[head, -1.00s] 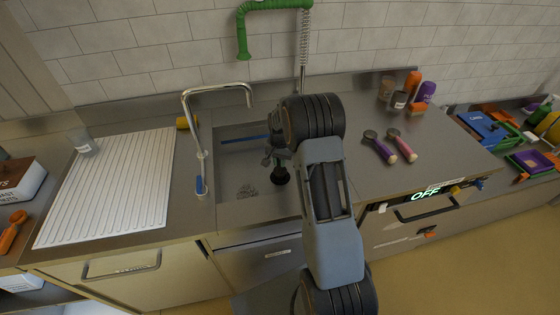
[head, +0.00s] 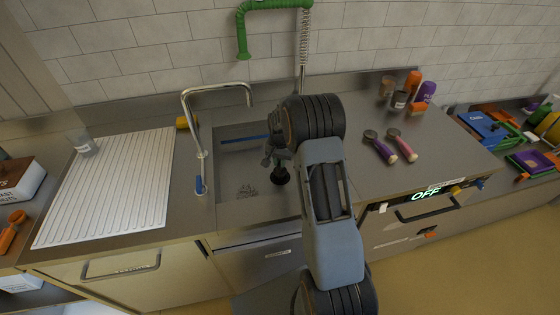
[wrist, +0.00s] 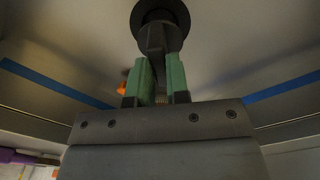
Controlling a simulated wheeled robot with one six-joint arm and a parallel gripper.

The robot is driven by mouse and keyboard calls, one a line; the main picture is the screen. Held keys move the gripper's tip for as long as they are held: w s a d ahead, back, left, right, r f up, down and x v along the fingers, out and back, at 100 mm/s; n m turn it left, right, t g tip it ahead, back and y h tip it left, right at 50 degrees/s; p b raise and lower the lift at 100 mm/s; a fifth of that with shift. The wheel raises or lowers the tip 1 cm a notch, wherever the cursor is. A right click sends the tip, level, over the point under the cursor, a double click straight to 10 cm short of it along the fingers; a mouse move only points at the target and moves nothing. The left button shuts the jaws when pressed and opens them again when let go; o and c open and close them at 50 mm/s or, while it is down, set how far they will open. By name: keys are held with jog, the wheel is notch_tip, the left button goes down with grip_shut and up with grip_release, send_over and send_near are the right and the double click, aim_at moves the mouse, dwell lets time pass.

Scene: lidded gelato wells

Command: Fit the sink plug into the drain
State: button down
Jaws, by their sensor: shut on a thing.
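My gripper (wrist: 160,78) is shut on that stem. I cannot tell whether the plug touches the basin floor.
A speckled patch (head: 247,191) lies on the basin floor left of the plug. A tall tap (head: 187,100) stands at the basin's left, beside a ribbed white drainboard (head: 107,185). Two scoops (head: 389,147) lie on the counter to the right. A green hose (head: 242,35) hangs behind.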

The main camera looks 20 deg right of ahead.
jog(key=shift+f+b, duration=1.2)
jog(key=shift+f, duration=0.45)
jog(key=c, duration=1)
grip_release()
jog(key=shift+r, duration=0.15)
jog(key=shift+r+p, duration=1.6)
jog(key=shift+r, duration=0.85)
notch_tip(320, 180, up, 14)
jog(key=shift+f+b, duration=0.1)
jog(key=shift+b, duration=0.55)
